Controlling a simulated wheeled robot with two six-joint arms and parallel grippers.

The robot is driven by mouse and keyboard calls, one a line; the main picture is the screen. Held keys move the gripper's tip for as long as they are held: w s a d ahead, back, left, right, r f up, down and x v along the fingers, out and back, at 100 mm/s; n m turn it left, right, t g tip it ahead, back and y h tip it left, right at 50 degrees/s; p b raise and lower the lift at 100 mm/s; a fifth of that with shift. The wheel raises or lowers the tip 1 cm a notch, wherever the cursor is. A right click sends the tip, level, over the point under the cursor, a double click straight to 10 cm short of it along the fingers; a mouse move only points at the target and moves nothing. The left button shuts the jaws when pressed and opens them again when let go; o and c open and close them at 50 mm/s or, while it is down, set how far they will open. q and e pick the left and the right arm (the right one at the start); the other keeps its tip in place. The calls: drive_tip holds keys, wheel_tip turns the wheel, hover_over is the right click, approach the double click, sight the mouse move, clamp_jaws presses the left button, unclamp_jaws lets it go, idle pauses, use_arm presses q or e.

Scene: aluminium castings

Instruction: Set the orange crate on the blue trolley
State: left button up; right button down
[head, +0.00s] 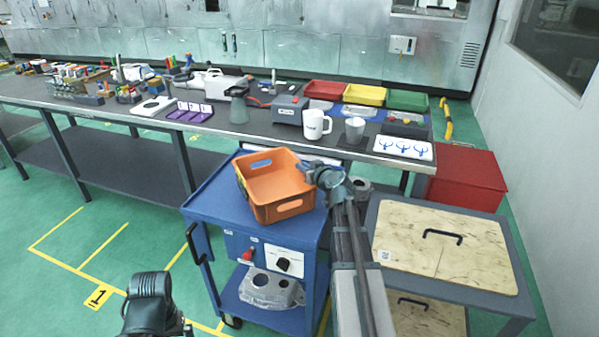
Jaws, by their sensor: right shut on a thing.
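The orange crate (276,207) is an open, empty plastic box with handle slots in its walls. It is over the top of the blue trolley (212,203), turned at an angle. Its base looks to be on or very close to the trolley top; I cannot tell whether it touches. My right gripper (311,173) is shut on the crate's right wall at the rim and hides part of it. A dark part of my left arm shows at the bottom left, but no left fingers show.
A grey casting (271,289) lies on the trolley's lower shelf. A cart with a wooden top (446,247) stands to the right, close to my right arm. A long workbench (262,128) with tools, a mug and trays runs behind. A red box (467,178) stands at the right.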

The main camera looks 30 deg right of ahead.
drive_tip(key=shift+s+d, duration=0.1)
drive_tip(key=c, duration=0.9)
unclamp_jaws()
drive_tip(key=shift+c, duration=0.2)
drive_tip(key=shift+r, duration=0.1)
drive_tip(key=p+v, duration=0.3)
drive_tip(key=v, duration=0.9)
